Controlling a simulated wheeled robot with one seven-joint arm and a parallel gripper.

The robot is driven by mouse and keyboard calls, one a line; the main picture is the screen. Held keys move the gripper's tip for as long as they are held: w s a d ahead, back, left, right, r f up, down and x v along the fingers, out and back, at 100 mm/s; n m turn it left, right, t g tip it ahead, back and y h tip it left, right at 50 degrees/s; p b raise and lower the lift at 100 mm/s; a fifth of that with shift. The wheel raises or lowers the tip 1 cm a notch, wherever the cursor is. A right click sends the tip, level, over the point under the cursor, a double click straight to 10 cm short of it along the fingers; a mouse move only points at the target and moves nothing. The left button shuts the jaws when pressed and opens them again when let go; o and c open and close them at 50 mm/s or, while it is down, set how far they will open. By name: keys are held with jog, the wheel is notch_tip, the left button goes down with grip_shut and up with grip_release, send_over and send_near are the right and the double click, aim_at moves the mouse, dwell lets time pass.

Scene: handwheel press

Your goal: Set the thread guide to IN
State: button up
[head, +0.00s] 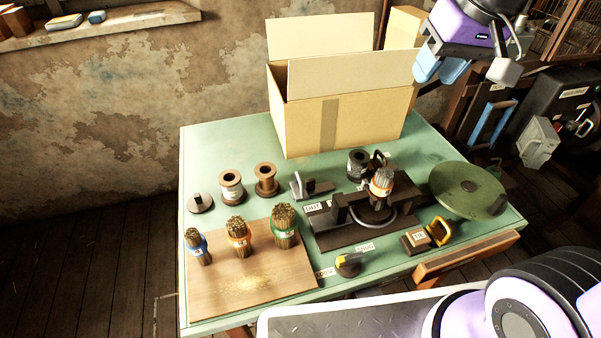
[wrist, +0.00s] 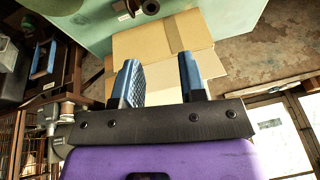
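The dark tying machine (head: 345,235) stands on the right half of the green table. A label reading OUT (head: 313,207) sits at its left back corner, with a second label beside it too small to read. A small grey upright piece on a flat base (head: 311,188) stands just behind these labels; I cannot tell for sure whether it is the thread guide, or its setting. My gripper (head: 442,70) is up at the top right, high above the table and well away from the machine. In the wrist view its two blue fingers (wrist: 158,80) are apart with nothing between them.
A bundle (head: 381,183) sits in the machine. An open cardboard box (head: 345,118) stands behind it. A green disc (head: 467,188) is at right, a TIE block (head: 415,240) and yellow-marked knob (head: 348,265) in front. Spools and a board (head: 255,290) with bundles are at left.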

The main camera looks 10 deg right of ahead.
jog(key=w+a+f+g, duration=0.2)
jog(key=w+a+f, duration=0.6)
jog(key=w+f, duration=0.1)
jog(key=n+g, duration=0.1)
jog(key=g, duration=0.1)
send_near(299, 177)
jog(key=f, duration=0.5)
jog(key=a+f, duration=0.1)
jog(key=f, duration=0.2)
jog(key=shift+s+a+f, duration=0.1)
jog(key=shift+s+f, duration=0.15)
grip_shut()
